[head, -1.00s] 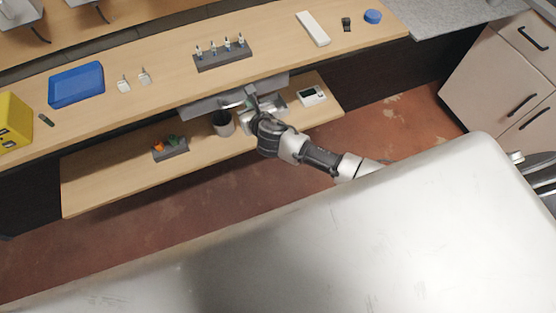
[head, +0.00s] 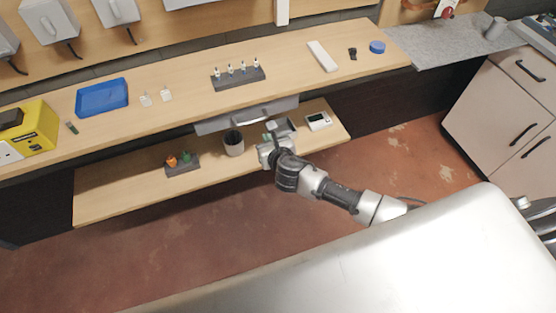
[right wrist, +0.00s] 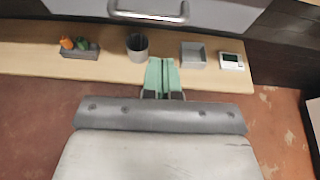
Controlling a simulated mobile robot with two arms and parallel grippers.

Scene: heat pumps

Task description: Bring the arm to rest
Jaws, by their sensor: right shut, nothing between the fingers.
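My right arm (head: 340,195) reaches from the lower right toward the workbench in the head view. Its gripper (head: 270,142) is over the front of the lower shelf, just right of a grey cup. In the right wrist view the green fingers of the right gripper (right wrist: 162,75) are shut together with nothing between them. They point toward the shelf, between the grey cup (right wrist: 137,47) and a small grey tray (right wrist: 193,55). My left gripper is in neither view.
A drawer with a metal handle (right wrist: 149,12) is above the lower shelf (head: 120,195). A white meter (head: 318,121) and a grey holder (head: 183,168) with orange and green items are on the shelf. A blue tray (head: 102,97) is on the bench top. The red floor (head: 420,160) is clear.

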